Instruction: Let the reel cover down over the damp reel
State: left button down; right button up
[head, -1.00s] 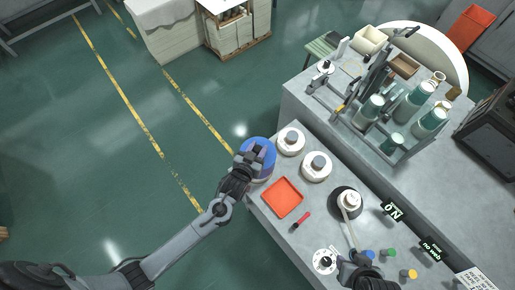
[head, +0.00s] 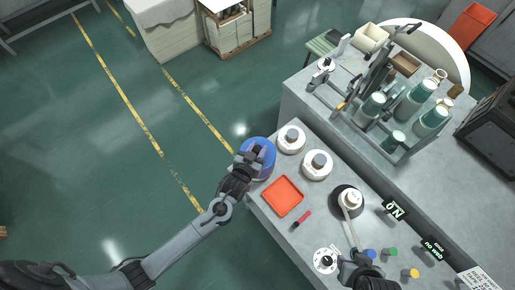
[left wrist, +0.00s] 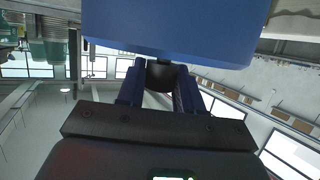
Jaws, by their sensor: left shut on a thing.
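The blue round reel cover (head: 263,146) is at the far left corner of the grey table in the head view. My left gripper (head: 256,157) is above it, shut on its dark knob. In the left wrist view the cover (left wrist: 175,28) fills the top, with the black knob (left wrist: 162,74) between the fingers. No reel shows under the cover, and I cannot tell whether the cover rests on anything. My right gripper (head: 350,262) is at the table's near side, by a pale stick-like handle (head: 349,235); its fingers are unclear.
Two white reels with grey knobs (head: 291,139) (head: 317,165) stand right of the cover. An orange tray (head: 283,196), a red-handled tool (head: 301,219), a white dial (head: 326,260) and a black round base with a white top (head: 347,200) are nearby. A rack of cylinders stands behind.

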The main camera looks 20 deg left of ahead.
pick_arm(q)
jog(key=shift+f+b, duration=1.25)
jog(key=shift+f, duration=0.6)
jog(key=shift+f+b, duration=0.6)
jog(key=shift+f, duration=0.3)
dwell(0.3)
dwell(0.4)
jog(key=shift+c, duration=0.9)
grip_release()
jog(key=shift+r, duration=0.15)
notch_tip(320, 180, up, 8)
jog(key=p, duration=0.8)
jog(key=shift+f, duration=0.2)
